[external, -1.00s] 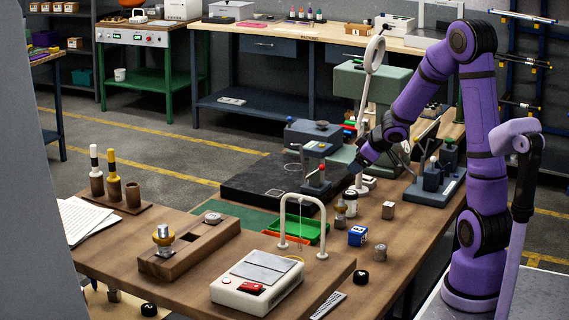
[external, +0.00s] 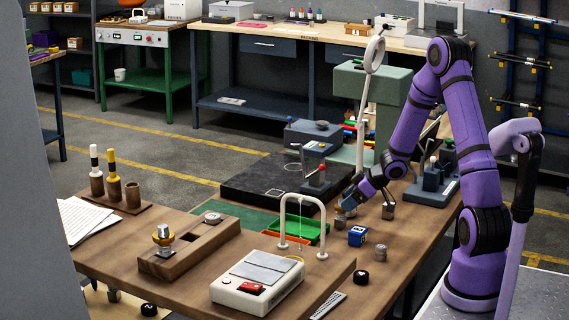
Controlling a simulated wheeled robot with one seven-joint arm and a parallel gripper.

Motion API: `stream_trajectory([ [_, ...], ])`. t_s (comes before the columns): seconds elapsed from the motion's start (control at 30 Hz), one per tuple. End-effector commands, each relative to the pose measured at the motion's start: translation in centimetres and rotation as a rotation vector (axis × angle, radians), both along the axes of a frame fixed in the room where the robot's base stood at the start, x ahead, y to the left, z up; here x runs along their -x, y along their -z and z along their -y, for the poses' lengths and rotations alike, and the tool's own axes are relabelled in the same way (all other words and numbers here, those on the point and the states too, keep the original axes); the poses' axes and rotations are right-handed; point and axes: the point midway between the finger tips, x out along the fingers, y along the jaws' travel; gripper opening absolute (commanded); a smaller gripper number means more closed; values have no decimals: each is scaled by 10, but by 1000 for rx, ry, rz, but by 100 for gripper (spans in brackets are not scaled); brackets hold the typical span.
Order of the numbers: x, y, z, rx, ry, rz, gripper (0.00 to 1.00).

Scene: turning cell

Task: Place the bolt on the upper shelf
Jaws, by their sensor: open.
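My gripper (external: 347,203) is low over the brown workbench (external: 215,285), right of the white arch. It is open, with small metal parts at its fingertips. A small part with a brass-coloured base (external: 340,221) shows just below it, partly hidden by the fingers. Contact cannot be told. I cannot tell for certain which small part is the bolt. I cannot make out which surface is the upper shelf.
A blue cube (external: 357,236) and a black round piece (external: 361,277) stand near the gripper. The white arch (external: 283,222), green tray (external: 310,231) and white scale-like box (external: 245,293) are to the left. A dark fixture (external: 434,188) stands to the right.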

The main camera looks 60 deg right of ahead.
Motion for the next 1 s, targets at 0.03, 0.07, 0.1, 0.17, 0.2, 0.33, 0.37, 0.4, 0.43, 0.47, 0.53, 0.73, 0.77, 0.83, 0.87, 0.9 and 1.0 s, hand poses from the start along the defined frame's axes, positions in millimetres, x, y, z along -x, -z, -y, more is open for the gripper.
stream_trajectory([
  [0.03, -2, 2, 0, 0, 0, 0, 73],
  [0.07, -3, 3, -1, 0, 0, 0, 73],
  [0.1, -5, 4, -1, 0, 0, 0, 73],
  [0.17, -9, 8, -1, 0, -1, -1, 73],
  [0.2, -13, 12, -1, 0, -1, -1, 73],
  [0.33, -28, 24, -2, 0, -2, -1, 73],
  [0.37, -31, 27, -3, -1, -1, -1, 73],
  [0.4, -34, 30, -4, -1, -1, 0, 73],
  [0.43, -36, 32, -4, 0, -1, 0, 73],
  [0.47, -38, 33, -5, 1, -1, 0, 73],
  [0.53, -40, 36, -5, 1, 1, 0, 73],
  [0.73, -41, 37, -5, 1, 1, 0, 73],
  [0.77, -41, 37, -5, 1, 1, 0, 73],
  [0.83, -41, 37, -5, 1, 1, 0, 62],
  [0.87, -41, 37, -5, 1, 1, 0, 55],
  [0.9, -41, 37, -5, 1, 1, 0, 46],
  [1.0, -41, 37, -5, 1, 1, 0, 23],
])
